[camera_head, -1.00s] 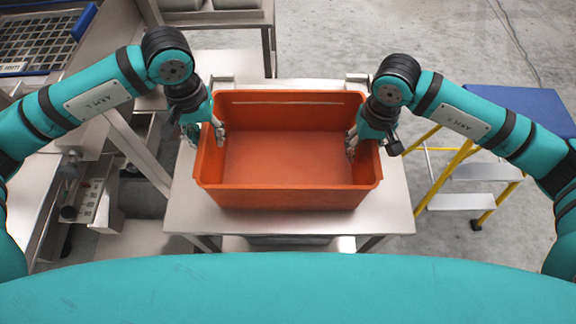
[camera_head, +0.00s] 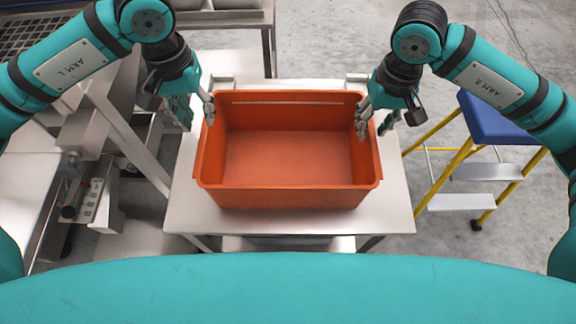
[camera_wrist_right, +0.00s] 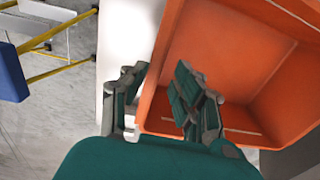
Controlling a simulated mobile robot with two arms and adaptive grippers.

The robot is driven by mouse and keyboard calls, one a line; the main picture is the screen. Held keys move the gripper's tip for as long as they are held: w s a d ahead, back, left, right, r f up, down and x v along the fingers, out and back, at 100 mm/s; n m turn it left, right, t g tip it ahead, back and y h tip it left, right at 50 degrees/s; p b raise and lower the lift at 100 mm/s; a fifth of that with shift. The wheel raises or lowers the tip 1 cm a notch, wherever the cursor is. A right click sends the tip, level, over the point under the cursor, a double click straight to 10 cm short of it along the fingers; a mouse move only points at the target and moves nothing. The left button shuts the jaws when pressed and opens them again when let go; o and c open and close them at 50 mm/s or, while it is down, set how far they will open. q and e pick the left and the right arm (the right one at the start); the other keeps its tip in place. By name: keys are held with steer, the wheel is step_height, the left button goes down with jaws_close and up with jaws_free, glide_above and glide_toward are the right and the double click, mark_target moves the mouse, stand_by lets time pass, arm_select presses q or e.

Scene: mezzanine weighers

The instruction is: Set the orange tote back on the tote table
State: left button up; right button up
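The empty orange tote (camera_head: 280,197) sits upright on the steel table (camera_head: 390,205), its open top facing up. My left gripper (camera_head: 193,110) is open at the tote's left wall, its two fingers spread apart near the upper left corner. My right gripper (camera_head: 375,121) is open at the right wall. In the right wrist view, the right gripper's fingers (camera_wrist_right: 158,98) stand apart, one over the inside of the tote (camera_wrist_right: 226,50) and one outside its wall. Neither gripper appears to be pressing on the tote.
A blue-topped step stool (camera_head: 490,125) with yellow legs stands to the right of the table. Steel equipment (camera_head: 100,135) and a dark grid tray (camera_head: 28,30) are on the left. Grey floor is open behind and right of the table.

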steer(key=shift+d+r, duration=0.1)
steer(key=shift+r, duration=1.4)
